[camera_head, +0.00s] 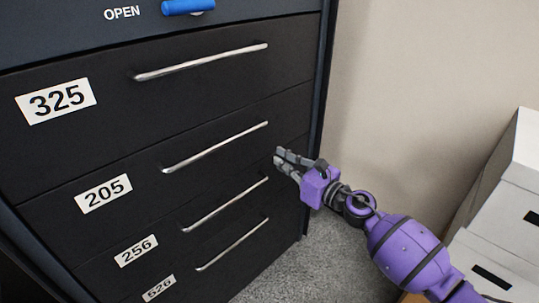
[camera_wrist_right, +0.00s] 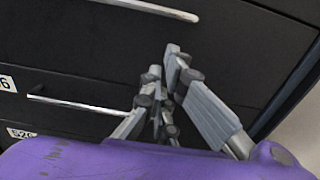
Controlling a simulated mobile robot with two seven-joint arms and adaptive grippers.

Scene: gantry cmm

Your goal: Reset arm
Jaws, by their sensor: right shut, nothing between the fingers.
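My right arm is purple and comes in from the lower right in the head view. Its grey gripper (camera_head: 279,156) is shut and empty, in front of the right side of the black drawer cabinet (camera_head: 100,155). It is near the right ends of the handles of drawers 205 and 256 and looks apart from them. In the right wrist view the gripper fingers (camera_wrist_right: 166,75) are close together with nothing between them, with dark drawer fronts behind. My left gripper is in neither view.
Drawers labelled 325 (camera_head: 56,101), 205 (camera_head: 103,194), 256 (camera_head: 136,250) and 526 (camera_head: 158,289) have silver bar handles and look closed. A blue handle (camera_head: 188,6) is above, beside the word OPEN. White boxes (camera_head: 500,225) stand at the right. Grey carpet (camera_head: 315,265) shows below.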

